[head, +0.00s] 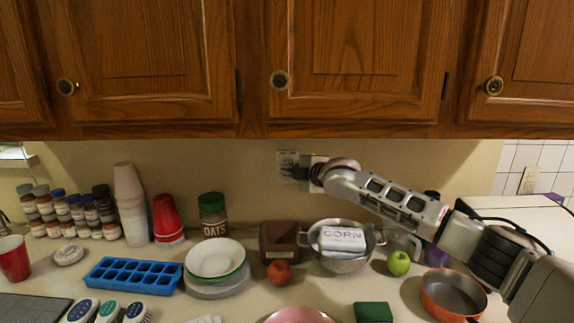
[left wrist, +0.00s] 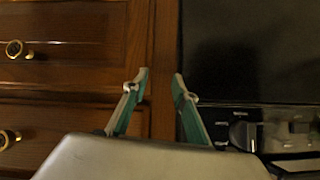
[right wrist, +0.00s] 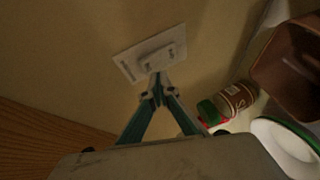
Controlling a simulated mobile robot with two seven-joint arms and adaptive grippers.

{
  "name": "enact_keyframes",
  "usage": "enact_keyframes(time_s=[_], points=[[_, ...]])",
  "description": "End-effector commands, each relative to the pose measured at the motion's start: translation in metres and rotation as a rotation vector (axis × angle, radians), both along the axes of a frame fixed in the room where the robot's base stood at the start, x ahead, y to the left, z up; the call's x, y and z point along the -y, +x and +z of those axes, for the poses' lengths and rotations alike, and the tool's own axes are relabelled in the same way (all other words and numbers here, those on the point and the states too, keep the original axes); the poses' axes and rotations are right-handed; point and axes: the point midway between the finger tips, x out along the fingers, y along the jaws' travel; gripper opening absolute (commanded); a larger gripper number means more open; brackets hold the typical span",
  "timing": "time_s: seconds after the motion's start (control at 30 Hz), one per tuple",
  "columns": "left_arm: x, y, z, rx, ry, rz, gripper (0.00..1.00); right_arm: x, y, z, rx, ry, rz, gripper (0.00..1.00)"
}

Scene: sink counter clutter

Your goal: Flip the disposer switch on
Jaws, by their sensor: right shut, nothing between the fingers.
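A white switch plate (head: 286,162) with small dark lettering is on the wall below the cabinets. It also shows tilted in the right wrist view (right wrist: 128,66), with a raised rocker (right wrist: 158,57) in its middle. My right gripper (right wrist: 157,84) is shut and empty, its tips at the plate's lower edge in that view. I cannot tell if they touch it. In the head view the right gripper (head: 301,172) is at the plate's right side and partly covers it. The switch's position is unclear. My left gripper (left wrist: 161,76) is open and empty, before the lower cabinets.
An oats jar (head: 212,215) and stacked bowls (head: 215,261) are left. Another wall plate (head: 530,180) is far right.

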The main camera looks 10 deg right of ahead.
Motion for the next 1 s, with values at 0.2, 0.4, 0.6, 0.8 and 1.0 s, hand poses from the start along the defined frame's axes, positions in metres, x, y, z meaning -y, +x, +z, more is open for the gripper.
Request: enact_keyframes(time_s=[0.2,0.4,0.6,0.8,1.0], points=[[-0.0021,-0.0033,-0.0022,-0.006,0.006,-0.003,0.27,-0.0001,-0.0001,0.0000,0.000,-0.001,0.000,0.00],[-0.0020,-0.0042,-0.0028,-0.008,0.004,-0.003,0.27,0.0001,-0.0001,-0.0001,0.000,-0.001,0.000,0.00],[0.0000,-0.0039,-0.0026,-0.007,0.000,0.001,0.27,0.0002,-0.0002,-0.0001,0.000,-0.001,-0.001,0.00],[0.0028,-0.0034,-0.0021,-0.008,-0.007,0.007,0.27,0.0002,-0.0002,-0.0002,0.000,-0.001,-0.001,0.00],[0.0030,-0.0022,-0.0016,-0.006,-0.008,0.006,0.27,0.0002,-0.0002,-0.0001,0.000,-0.001,-0.001,0.00]])
